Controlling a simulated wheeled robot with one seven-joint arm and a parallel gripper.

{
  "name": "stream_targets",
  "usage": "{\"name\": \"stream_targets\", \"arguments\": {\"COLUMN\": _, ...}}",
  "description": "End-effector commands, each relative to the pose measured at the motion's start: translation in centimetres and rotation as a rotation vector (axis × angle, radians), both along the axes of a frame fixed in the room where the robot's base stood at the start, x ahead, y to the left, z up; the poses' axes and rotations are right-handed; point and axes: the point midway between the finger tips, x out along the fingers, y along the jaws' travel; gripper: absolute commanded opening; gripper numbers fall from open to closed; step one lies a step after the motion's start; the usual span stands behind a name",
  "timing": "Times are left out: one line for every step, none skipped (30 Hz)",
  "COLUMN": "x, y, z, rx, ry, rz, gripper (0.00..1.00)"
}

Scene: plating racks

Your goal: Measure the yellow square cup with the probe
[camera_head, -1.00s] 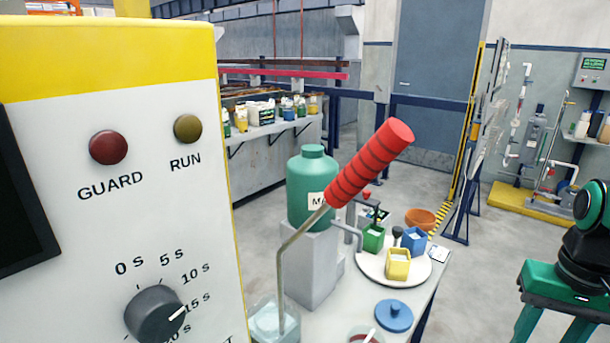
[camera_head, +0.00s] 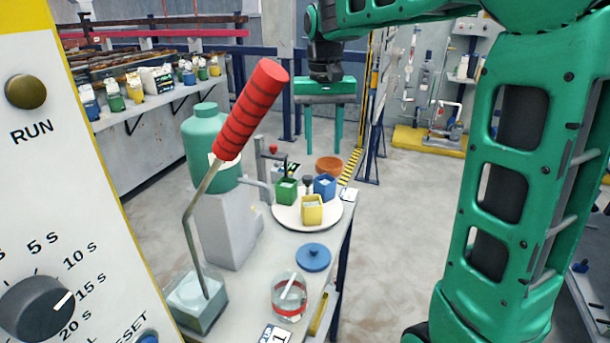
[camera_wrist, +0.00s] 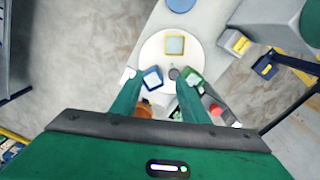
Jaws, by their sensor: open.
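The yellow square cup (camera_head: 312,211) stands upright on a round white plate (camera_head: 287,218) on the bench; it also shows in the wrist view (camera_wrist: 174,44), with pale contents. A small dark-knobbed object (camera_head: 307,182) stands on the plate between the green cup (camera_head: 286,191) and blue cup (camera_head: 324,188); I cannot tell whether it is the probe. My gripper (camera_head: 323,147) is open and empty, pointing down above and behind the plate. In the wrist view its fingers (camera_wrist: 160,82) spread either side of the blue cup and dark knob, with nothing held.
A tall red-handled lever (camera_head: 252,108) rises in front of the teal bottle (camera_head: 212,140). A blue lid (camera_head: 313,257) and a glass jar (camera_head: 289,298) are nearer on the bench. An orange bowl (camera_head: 329,166) is behind the plate. The control panel blocks the left.

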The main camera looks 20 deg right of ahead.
Motion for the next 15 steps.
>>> {"name": "stream_targets", "arguments": {"x": 1.2, "y": 0.8, "z": 0.2, "rx": 0.006, "ry": 0.000, "rz": 0.009, "gripper": 0.41}}
{"name": "stream_targets", "arguments": {"x": 1.7, "y": 1.2, "z": 0.3, "rx": 0.010, "ry": 0.000, "rz": 0.013, "gripper": 0.41}}
{"name": "stream_targets", "arguments": {"x": 2.2, "y": 1.6, "z": 0.4, "rx": 0.013, "ry": -0.001, "rz": 0.016, "gripper": 0.41}}
{"name": "stream_targets", "arguments": {"x": 2.5, "y": 1.9, "z": 0.5, "rx": 0.015, "ry": 0.000, "rz": 0.017, "gripper": 0.41}}
{"name": "stream_targets", "arguments": {"x": 2.8, "y": 2.1, "z": 0.6, "rx": 0.017, "ry": -0.001, "rz": 0.019, "gripper": 0.41}}
{"name": "stream_targets", "arguments": {"x": 3.0, "y": 2.3, "z": 0.6, "rx": 0.018, "ry": -0.001, "rz": 0.022, "gripper": 0.41}}
{"name": "stream_targets", "arguments": {"x": 3.1, "y": 2.4, "z": 0.6, "rx": 0.019, "ry": 0.000, "rz": 0.023, "gripper": 0.41}}
{"name": "stream_targets", "arguments": {"x": 3.2, "y": 2.5, "z": 0.5, "rx": 0.021, "ry": 0.001, "rz": 0.023, "gripper": 0.41}}
{"name": "stream_targets", "arguments": {"x": 3.3, "y": 2.5, "z": 0.3, "rx": 0.021, "ry": 0.001, "rz": 0.023, "gripper": 0.41}}
{"name": "stream_targets", "arguments": {"x": 3.3, "y": 2.5, "z": 0.1, "rx": 0.021, "ry": 0.001, "rz": 0.023, "gripper": 0.41}}
{"name": "stream_targets", "arguments": {"x": 3.2, "y": 2.5, "z": -0.1, "rx": 0.021, "ry": 0.001, "rz": 0.023, "gripper": 0.41}}
{"name": "stream_targets", "arguments": {"x": 3.2, "y": 2.5, "z": -0.5, "rx": 0.020, "ry": 0.002, "rz": 0.023, "gripper": 0.41}}
{"name": "stream_targets", "arguments": {"x": 3.2, "y": 2.5, "z": -0.9, "rx": 0.020, "ry": 0.002, "rz": 0.023, "gripper": 0.41}}
{"name": "stream_targets", "arguments": {"x": 3.2, "y": 2.5, "z": -1.4, "rx": 0.020, "ry": 0.002, "rz": 0.023, "gripper": 0.41}}
{"name": "stream_targets", "arguments": {"x": 3.1, "y": 2.5, "z": -2.0, "rx": 0.021, "ry": 0.003, "rz": 0.023, "gripper": 0.41}}
